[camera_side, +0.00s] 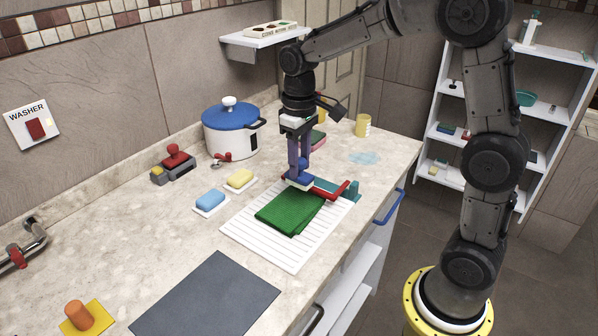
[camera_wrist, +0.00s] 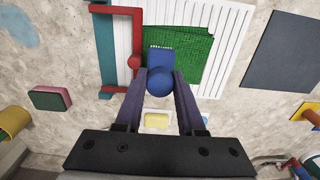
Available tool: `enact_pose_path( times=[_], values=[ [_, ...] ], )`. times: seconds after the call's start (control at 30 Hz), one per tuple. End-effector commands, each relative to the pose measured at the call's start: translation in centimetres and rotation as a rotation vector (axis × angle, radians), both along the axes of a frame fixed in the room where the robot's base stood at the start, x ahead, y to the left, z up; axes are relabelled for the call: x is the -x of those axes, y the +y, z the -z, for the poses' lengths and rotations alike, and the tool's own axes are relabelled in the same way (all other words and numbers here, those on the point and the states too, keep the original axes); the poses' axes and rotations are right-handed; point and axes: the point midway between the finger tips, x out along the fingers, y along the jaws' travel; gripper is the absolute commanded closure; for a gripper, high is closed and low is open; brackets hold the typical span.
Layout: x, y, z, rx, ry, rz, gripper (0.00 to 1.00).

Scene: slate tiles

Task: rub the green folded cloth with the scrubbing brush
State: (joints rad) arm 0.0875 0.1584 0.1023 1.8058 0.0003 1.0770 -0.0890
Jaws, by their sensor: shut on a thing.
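The green folded cloth (camera_side: 290,211) lies on a white ribbed board on the counter; it also shows in the wrist view (camera_wrist: 190,52). The scrubbing brush (camera_wrist: 161,60) is blue with a round knob and a short row of pale bristles at its edge. My gripper (camera_wrist: 160,80) is shut on the knob, with a purple finger on each side. In the side view the brush (camera_side: 299,183) is low at the cloth's far edge. In the wrist view it overlaps the cloth's edge; I cannot tell whether they touch.
A red-and-teal frame (camera_side: 335,190) stands close beside the brush and cloth. A blue sponge (camera_side: 210,200) and a yellow sponge (camera_side: 240,179) sit on dishes nearby. A blue-lidded pot (camera_side: 230,130) stands behind. A dark slate mat (camera_side: 207,297) lies clear in front.

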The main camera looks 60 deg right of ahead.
Motion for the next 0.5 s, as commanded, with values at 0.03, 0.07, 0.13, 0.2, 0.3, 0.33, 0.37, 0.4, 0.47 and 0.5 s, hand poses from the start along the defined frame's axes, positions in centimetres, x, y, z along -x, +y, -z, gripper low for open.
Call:
enact_pose_path(
  times=[0.03, 0.07, 0.13, 0.2, 0.3, 0.33, 0.37, 0.4, 0.47, 0.5],
  values=[
    [-0.1, 0.0, -0.6, 0.000, -0.004, 0.000, 1.00],
    [-0.1, 0.0, -0.8, 0.000, -0.005, 0.000, 1.00],
    [0.0, 0.0, -1.5, 0.000, -0.003, 0.000, 1.00],
    [-0.1, 0.0, -2.1, 0.000, -0.004, 0.000, 1.00],
    [-0.1, 0.0, -2.9, 0.000, -0.004, 0.000, 1.00],
    [0.0, 0.0, -3.1, 0.000, -0.003, 0.000, 1.00],
    [0.0, 0.0, -3.3, 0.000, -0.003, 0.000, 1.00],
    [0.0, 0.0, -3.4, 0.000, -0.003, 0.000, 1.00],
    [0.0, 0.0, -3.5, 0.000, -0.003, 0.000, 1.00],
    [0.0, 0.0, -3.6, 0.000, -0.003, 0.000, 1.00]
  ],
)
